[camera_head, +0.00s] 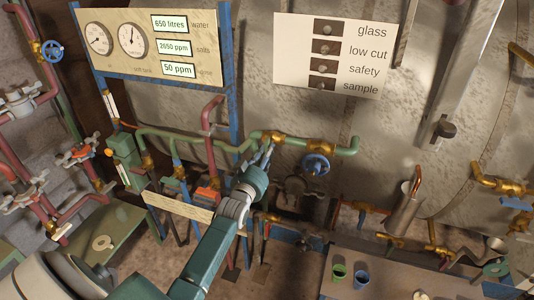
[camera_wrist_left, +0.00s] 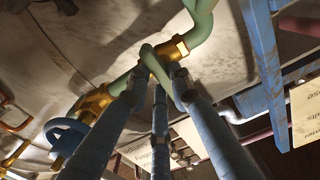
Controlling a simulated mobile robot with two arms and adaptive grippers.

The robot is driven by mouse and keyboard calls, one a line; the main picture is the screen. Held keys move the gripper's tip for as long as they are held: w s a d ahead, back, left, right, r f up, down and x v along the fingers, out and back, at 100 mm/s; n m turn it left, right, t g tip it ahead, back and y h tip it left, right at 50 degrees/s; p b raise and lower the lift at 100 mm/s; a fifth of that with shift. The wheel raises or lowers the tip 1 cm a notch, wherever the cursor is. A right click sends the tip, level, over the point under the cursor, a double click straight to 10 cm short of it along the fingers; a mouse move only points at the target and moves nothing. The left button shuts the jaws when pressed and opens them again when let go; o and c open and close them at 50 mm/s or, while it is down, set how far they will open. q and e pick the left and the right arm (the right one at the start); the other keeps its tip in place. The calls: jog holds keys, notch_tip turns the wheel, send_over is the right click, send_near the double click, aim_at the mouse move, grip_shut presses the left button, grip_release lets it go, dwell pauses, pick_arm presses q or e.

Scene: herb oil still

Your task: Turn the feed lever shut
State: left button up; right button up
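My left gripper (camera_head: 263,158) reaches up to the green pipe (camera_head: 207,145) at a brass valve fitting (camera_head: 272,137) in the head view. In the left wrist view, the blue-grey fingers of the left gripper (camera_wrist_left: 159,82) stand around a short green bar (camera_wrist_left: 158,66), which looks like the feed lever. It slants down between the fingertips, close to a brass fitting (camera_wrist_left: 174,48). The fingertips are near the bar on both sides, but I cannot tell whether they press on it. In the head view my gripper hides the lever. My right gripper is not in view.
A blue handwheel (camera_head: 315,165) sits just right of my gripper, below the green pipe. A red pipe (camera_head: 210,125) rises to its left. A gauge board (camera_head: 150,72) and a label plate (camera_head: 293,60) are above. A bench (camera_head: 385,277) with cups stands lower right.

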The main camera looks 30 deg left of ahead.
pick_arm(q)
jog(key=shift+o, duration=1.1)
jog(key=v, duration=1.2)
jog(key=shift+f, duration=0.1)
